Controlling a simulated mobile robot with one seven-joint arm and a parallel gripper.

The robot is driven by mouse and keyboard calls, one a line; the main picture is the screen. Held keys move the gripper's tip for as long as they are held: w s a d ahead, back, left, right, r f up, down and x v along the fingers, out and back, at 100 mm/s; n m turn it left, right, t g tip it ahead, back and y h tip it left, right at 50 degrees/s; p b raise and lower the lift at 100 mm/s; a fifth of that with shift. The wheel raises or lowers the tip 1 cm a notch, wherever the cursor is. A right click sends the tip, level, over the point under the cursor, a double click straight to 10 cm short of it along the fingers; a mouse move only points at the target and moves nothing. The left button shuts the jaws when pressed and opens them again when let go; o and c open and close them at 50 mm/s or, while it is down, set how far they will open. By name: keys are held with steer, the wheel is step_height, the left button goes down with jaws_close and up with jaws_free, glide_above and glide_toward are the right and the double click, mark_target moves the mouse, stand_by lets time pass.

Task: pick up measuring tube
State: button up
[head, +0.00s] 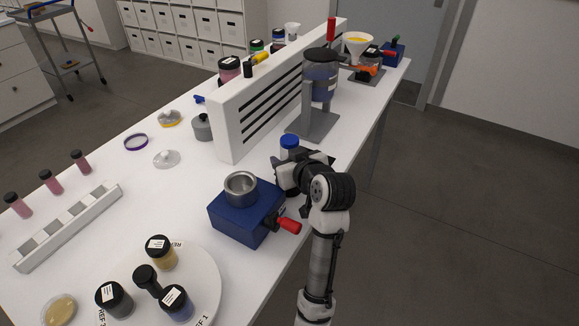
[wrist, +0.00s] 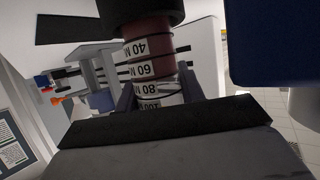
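The measuring tube (wrist: 151,64) fills the middle of the wrist view. It has a dark red-brown body, white scale labels such as 40, 60, 80 and 100, and a wide black end at the top of the picture. My gripper (wrist: 157,91) has one finger on each side of it, near the 80 and 100 marks, very close to its wall. Whether they press on it is not clear. In the head view my gripper (head: 299,160) is at the table's right edge, beside a blue-topped item (head: 290,142); I cannot tell whether this is the tube.
A blue box (head: 243,216) with a steel cup (head: 241,187) and red handle stands close in front. A grey stand (head: 313,122) with a dark jar and a white slotted panel (head: 258,105) are behind. Jars stand on a round white tray (head: 210,270). Floor lies right of the table.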

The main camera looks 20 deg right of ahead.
steer(key=c, duration=0.5)
steer(key=shift+r, duration=0.15)
